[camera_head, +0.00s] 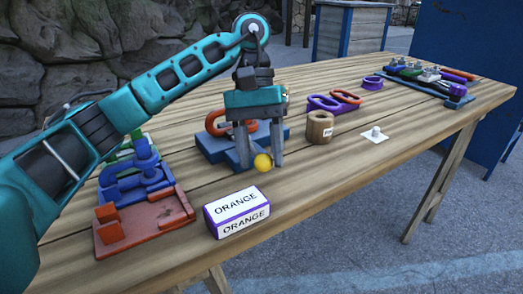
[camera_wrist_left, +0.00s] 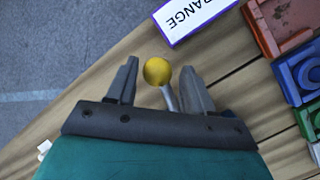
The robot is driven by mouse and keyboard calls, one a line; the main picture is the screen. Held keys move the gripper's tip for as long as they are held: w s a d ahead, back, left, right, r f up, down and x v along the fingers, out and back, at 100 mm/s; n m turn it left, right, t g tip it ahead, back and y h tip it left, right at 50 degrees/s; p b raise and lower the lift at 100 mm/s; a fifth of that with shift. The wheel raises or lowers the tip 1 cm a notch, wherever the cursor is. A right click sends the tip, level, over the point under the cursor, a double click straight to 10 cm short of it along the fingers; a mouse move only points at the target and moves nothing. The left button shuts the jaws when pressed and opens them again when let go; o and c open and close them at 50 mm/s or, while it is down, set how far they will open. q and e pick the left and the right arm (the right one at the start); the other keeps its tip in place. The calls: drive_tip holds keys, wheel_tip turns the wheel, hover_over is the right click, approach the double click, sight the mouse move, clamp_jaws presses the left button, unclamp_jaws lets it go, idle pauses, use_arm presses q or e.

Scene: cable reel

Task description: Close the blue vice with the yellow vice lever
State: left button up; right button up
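The blue vice (camera_head: 214,146) sits on the wooden table behind my left gripper, partly hidden by it, with an orange-red ring-shaped part (camera_head: 215,123) at its top. The yellow ball (camera_head: 263,163) of the vice lever shows low between the fingers of my left gripper (camera_head: 261,160). In the left wrist view the yellow ball (camera_wrist_left: 157,71) tops a grey rod (camera_wrist_left: 169,98) between the two open fingers (camera_wrist_left: 160,85). The rod is close to one finger; I cannot tell whether they touch. The vice body does not show there. My right gripper is not in view.
A box labelled ORANGE (camera_head: 237,212) stands in front of my left gripper. Red (camera_head: 145,222), blue and green fixtures lie to its left. A wooden spool (camera_head: 320,128), a white plate with a knob (camera_head: 374,136) and purple and orange rings lie to the right.

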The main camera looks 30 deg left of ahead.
use_arm(q)
drive_tip(key=shift+o, duration=0.5)
drive_tip(key=shift+d, duration=0.1)
drive_tip(key=p+v, duration=0.6)
drive_tip(key=v, duration=0.6)
drive_tip(key=shift+r, duration=0.4)
drive_tip(key=shift+w, duration=0.1)
